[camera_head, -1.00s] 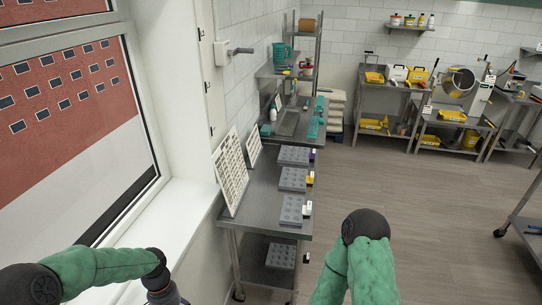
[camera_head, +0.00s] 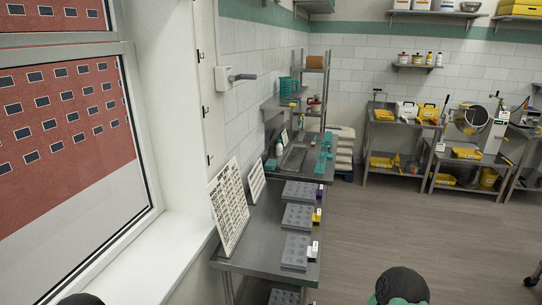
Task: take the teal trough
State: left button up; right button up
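A long teal piece (camera_head: 323,159), which looks like the teal trough, lies along the right end of the far steel table by the left wall. It is small and distant, so its exact shape is hard to tell. A teal jug-like container (camera_head: 287,86) stands on a shelf above that table. Neither gripper is in view. Only dark rounded parts of my arms show at the bottom edge, far from the teal things.
A nearer steel table (camera_head: 255,262) along the left wall holds grey moulds (camera_head: 297,252) and white boards (camera_head: 229,208). White sacks (camera_head: 341,150) are stacked beyond the far table. Carts with yellow trays (camera_head: 382,162) stand at the back. The floor (camera_head: 410,230) to the right is open.

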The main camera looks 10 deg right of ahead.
aim_at(320, 167)
jog(key=i+l+z, duration=0.25)
jog(key=z, duration=0.15)
jog(key=i+l+z, duration=0.5)
jog(key=i+z, duration=0.15)
jog(key=z, duration=0.15)
jog(key=i+z, duration=0.45)
jog(key=i+l, duration=0.1)
jog(key=i, duration=0.45)
jog(key=i+l+u, duration=0.1)
jog(key=i, duration=0.5)
jog(key=i+l+u, duration=0.1)
jog(key=i, duration=0.45)
jog(key=i+u, duration=0.55)
jog(key=u, duration=0.3)
jog(key=i+l+u, duration=0.2)
jog(key=u, duration=0.2)
jog(key=i+l+u, duration=0.25)
jog(key=u, duration=0.2)
jog(key=i+l+u, duration=0.25)
jog(key=u, duration=0.15)
